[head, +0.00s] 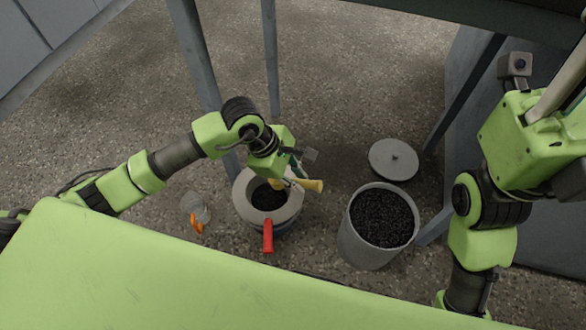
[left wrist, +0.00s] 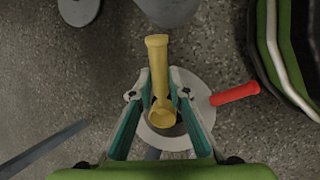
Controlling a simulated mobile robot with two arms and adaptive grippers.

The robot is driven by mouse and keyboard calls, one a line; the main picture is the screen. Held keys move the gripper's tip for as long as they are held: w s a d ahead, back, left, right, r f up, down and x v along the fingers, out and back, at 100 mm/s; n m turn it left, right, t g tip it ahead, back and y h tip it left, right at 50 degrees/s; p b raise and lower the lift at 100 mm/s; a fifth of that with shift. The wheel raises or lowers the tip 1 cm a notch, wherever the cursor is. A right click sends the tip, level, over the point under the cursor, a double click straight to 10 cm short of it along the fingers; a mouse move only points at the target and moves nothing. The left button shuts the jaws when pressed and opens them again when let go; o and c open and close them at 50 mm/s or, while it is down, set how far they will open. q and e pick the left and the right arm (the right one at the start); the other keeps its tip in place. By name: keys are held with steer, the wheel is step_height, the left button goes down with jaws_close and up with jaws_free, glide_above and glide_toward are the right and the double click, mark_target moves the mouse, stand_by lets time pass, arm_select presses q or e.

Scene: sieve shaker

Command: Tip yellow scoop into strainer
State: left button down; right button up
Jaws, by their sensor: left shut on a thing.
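My left gripper (head: 302,170) is shut on the yellow scoop (head: 313,185) above the strainer. In the left wrist view the scoop (left wrist: 158,75) lies between the fingers (left wrist: 160,92), its handle pointing up the picture and its bowl over the ring's opening. The scoop looks empty in this view. The strainer's red handle (head: 268,237) sticks out over the front of a pale round rim (head: 291,207); it also shows in the left wrist view (left wrist: 235,93). Dark material shows inside the ring. The strainer's mesh is hard to make out. My right gripper is out of view.
A grey bucket (head: 364,244) full of dark granules stands to the right. A round grey lid (head: 394,160) lies behind it. An orange-handled tool (head: 196,222) with a pale disc lies to the left. Table legs (head: 271,60) stand behind.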

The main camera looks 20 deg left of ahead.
arm_select(q)
steer(key=shift+f, duration=0.1)
steer(key=shift+d+y+p, duration=0.2)
steer(key=shift+y+p, duration=0.1)
steer(key=shift+y, duration=0.1)
steer(key=shift+d+f+y+p, duration=0.25)
steer(key=shift+y+p, duration=0.35)
steer(key=shift+y, duration=0.4)
steer(key=shift+a+f+y, duration=0.1)
steer(key=shift+f+y, duration=0.4)
steer(key=shift+y, duration=0.2)
